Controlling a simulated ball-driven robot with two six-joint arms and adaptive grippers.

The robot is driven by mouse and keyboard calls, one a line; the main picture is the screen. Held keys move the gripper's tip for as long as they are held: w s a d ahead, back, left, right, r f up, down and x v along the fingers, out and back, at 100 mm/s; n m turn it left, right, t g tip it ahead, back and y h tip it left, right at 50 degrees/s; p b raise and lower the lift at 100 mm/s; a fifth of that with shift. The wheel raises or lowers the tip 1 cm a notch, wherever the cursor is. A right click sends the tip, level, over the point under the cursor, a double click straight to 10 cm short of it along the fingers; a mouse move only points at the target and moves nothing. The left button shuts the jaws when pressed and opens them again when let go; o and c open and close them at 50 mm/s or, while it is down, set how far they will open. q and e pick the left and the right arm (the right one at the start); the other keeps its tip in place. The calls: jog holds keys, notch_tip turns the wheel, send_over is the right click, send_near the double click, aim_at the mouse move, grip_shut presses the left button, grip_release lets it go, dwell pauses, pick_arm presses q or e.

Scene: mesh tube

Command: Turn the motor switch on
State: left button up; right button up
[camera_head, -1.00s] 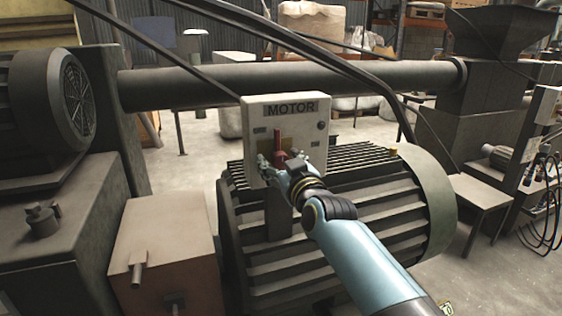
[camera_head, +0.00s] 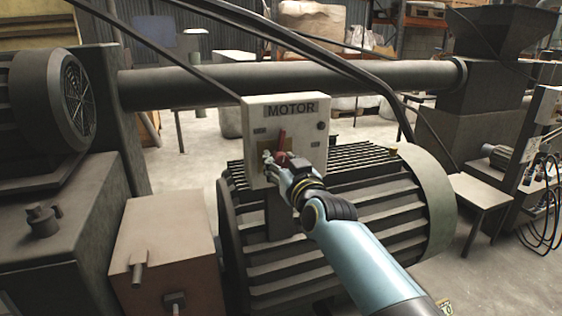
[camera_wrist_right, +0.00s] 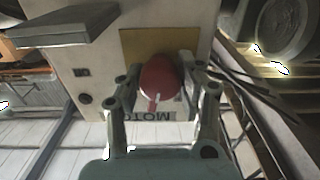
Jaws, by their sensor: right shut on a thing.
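The motor switch box (camera_head: 288,112) is a pale panel labelled MOTOR, standing in front of the ribbed motor. Its red switch handle (camera_head: 282,138) sits on a yellowish plate at the panel's middle, partly hidden by my gripper. My right gripper (camera_head: 277,158) is at the panel front, shut on the red handle. In the right wrist view the red handle (camera_wrist_right: 160,80) shows as a rounded knob between the two fingers (camera_wrist_right: 158,92), with the yellowish plate behind it. The panel label appears upside down there. My left gripper is in neither view.
The large ribbed motor (camera_head: 330,220) lies under and behind the box. A thick pipe (camera_head: 200,86) and dark cables (camera_head: 345,72) run behind and above it. A brown box (camera_head: 165,250) stands at the lower left, with a fan-covered machine (camera_head: 50,105) beyond.

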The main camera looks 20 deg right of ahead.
jog(key=m, duration=0.3)
jog(key=shift+m, duration=0.3)
jog(key=m, duration=0.4)
jog(key=shift+m+p, duration=0.3)
jog(key=m, duration=0.3)
jog(key=shift+m, duration=0.3)
jog(key=shift+f+m, duration=0.1)
jog(key=shift+m, duration=1.7)
jog(key=o, duration=1.2)
jog(key=shift+s, duration=0.1)
